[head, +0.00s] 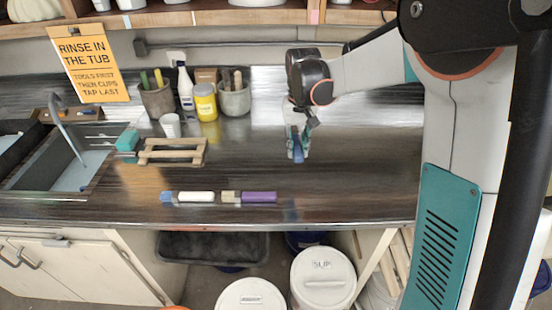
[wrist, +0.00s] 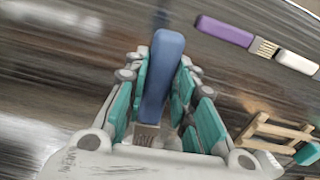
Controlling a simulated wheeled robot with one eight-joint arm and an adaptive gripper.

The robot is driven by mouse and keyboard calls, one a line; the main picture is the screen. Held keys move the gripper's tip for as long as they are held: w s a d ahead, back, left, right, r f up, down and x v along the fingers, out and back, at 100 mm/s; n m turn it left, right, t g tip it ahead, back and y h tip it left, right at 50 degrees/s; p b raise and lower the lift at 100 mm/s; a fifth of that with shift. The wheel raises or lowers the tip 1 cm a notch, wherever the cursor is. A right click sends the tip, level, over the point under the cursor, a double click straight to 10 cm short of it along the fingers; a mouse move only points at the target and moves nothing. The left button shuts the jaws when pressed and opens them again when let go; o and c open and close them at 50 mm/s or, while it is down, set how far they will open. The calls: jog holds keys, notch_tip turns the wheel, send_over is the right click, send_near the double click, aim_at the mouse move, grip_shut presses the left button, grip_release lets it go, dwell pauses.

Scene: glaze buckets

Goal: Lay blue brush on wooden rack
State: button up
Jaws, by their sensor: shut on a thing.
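The blue brush (wrist: 164,70) is between the teal pads of my gripper (wrist: 158,88) in the wrist view. Its thick blue handle points away from the palm and its pale bristles are near the palm. In the head view my gripper (head: 298,142) is over the middle of the counter, with the blue handle (head: 298,156) at its lower end. I cannot tell whether the handle touches the counter. The wooden rack (head: 172,142), an open slatted frame, lies on the counter to the left of my gripper. It also shows at the right in the wrist view (wrist: 262,128).
A teal block (head: 127,142) and white cup (head: 170,125) are by the rack. Pots, a yellow jar (head: 205,103) and a sink (head: 62,165) stand behind and left.

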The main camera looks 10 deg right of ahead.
notch_tip(320, 180, up, 5)
jog(key=p, duration=0.1)
send_over(292, 180)
jog(key=shift+r+m, duration=0.1)
jog(key=shift+m, duration=0.3)
notch_tip(292, 180, down, 20)
jog(key=b, duration=0.4)
jog(key=shift+r+b, duration=0.15)
jog(key=shift+b, duration=0.2)
jog(key=o, duration=1)
